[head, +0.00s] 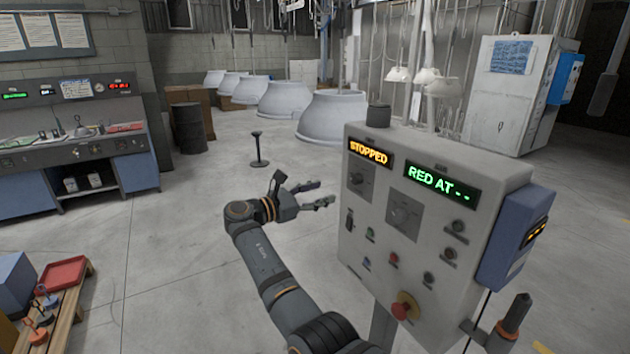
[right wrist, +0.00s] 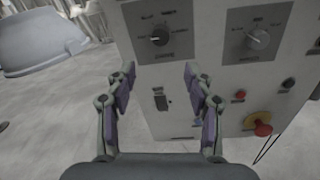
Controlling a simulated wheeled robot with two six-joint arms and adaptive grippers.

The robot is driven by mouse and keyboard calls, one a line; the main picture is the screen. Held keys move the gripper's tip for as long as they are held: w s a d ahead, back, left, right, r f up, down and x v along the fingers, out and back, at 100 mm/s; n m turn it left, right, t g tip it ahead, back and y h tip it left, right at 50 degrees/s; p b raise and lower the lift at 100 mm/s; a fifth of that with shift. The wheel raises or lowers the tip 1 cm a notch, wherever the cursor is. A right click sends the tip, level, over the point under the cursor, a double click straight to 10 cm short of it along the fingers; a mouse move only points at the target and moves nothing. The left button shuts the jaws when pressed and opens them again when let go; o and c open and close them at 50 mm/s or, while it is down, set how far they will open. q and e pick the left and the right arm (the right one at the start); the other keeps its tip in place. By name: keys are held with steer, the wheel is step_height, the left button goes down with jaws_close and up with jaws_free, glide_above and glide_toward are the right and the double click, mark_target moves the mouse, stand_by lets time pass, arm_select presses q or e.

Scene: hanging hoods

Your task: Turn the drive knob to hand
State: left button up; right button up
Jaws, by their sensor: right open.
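The grey control box (head: 375,240) stands right of centre in the head view. Two knobs on square plates sit on its face: a left knob (head: 357,178) under the amber STOPPED display, and a right knob (head: 402,212) under the green display. In the right wrist view the left knob (right wrist: 159,37) is dark, and the right knob (right wrist: 258,39) is paler. The plate lettering is too blurred to tell surely which is the drive knob. My right gripper (head: 305,190) is open and empty, left of the box; in its wrist view the fingers (right wrist: 160,72) frame the area below the left knob.
A red stop button (head: 405,307) and several small buttons sit lower on the box. A blue unit (head: 515,238) is on its right side. Large pale hoods (head: 335,117) stand behind. A console (head: 75,140) and a red tray (head: 64,271) are at left.

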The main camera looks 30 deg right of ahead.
mark_target(354, 180)
steer(key=d+p, duration=0.1)
steer(key=d, duration=0.2)
steer(key=d+p, duration=0.2)
steer(key=d, duration=0.1)
steer(key=w+d+r+p, duration=0.1)
steer(key=d, duration=0.2)
steer(key=shift+d+p, duration=0.35)
steer(key=shift+d, duration=0.05)
steer(key=shift+w+d, duration=0.1)
steer(key=shift+d, duration=0.25)
steer(key=shift+f, duration=0.1)
jaws_close()
